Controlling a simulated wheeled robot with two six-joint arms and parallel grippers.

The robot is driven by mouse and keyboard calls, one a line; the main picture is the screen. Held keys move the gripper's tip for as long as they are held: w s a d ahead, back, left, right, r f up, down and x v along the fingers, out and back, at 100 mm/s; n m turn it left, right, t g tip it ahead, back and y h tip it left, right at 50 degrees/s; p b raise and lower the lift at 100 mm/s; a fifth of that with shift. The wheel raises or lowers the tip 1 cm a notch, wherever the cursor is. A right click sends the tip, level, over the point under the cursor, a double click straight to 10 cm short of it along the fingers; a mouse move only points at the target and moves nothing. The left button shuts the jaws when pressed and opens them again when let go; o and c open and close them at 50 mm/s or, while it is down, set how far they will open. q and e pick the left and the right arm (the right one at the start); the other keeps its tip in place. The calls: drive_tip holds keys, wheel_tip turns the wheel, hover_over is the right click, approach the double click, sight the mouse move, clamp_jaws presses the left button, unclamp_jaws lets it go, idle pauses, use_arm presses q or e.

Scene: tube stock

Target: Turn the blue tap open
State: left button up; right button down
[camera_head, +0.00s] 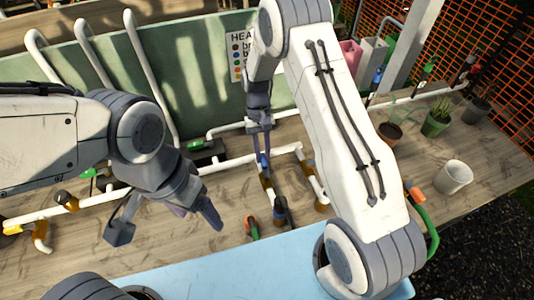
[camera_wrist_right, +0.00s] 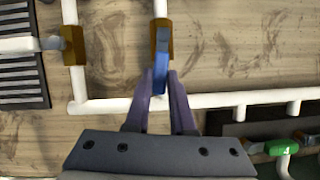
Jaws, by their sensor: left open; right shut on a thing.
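The blue tap (camera_wrist_right: 161,62) shows in the right wrist view as a blue lever on a brass-brown valve body, set on a white pipe. My right gripper (camera_wrist_right: 161,82) is shut on the blue lever, one finger on each side. In the head view this gripper (camera_head: 260,140) reaches down from above to the pipework, and only a little of the blue lever (camera_head: 263,160) shows beside the fingers. My left gripper (camera_head: 195,212) is open and empty above the wooden bench, left of the tap.
White pipes with other brass valves (camera_head: 66,201) run along the bench. A green-marked valve (camera_wrist_right: 282,146) is at right in the wrist view. A red-and-green tool (camera_head: 252,228) lies on the bench. A white cup (camera_head: 453,177) and potted plants (camera_head: 437,118) stand at right.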

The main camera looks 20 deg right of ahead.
drive_tip(key=shift+w+a+r+n+h, duration=0.15)
drive_tip(key=shift+a+n+h, duration=0.25)
drive_tip(key=shift+n, duration=0.4)
drive_tip(key=shift+a, duration=0.1)
drive_tip(key=c, duration=0.8)
unclamp_jaws()
drive_tip(key=shift+o, duration=0.2)
drive_tip(key=b+v, duration=0.3)
drive_tip(key=v, duration=0.7)
drive_tip(key=shift+r, duration=0.15)
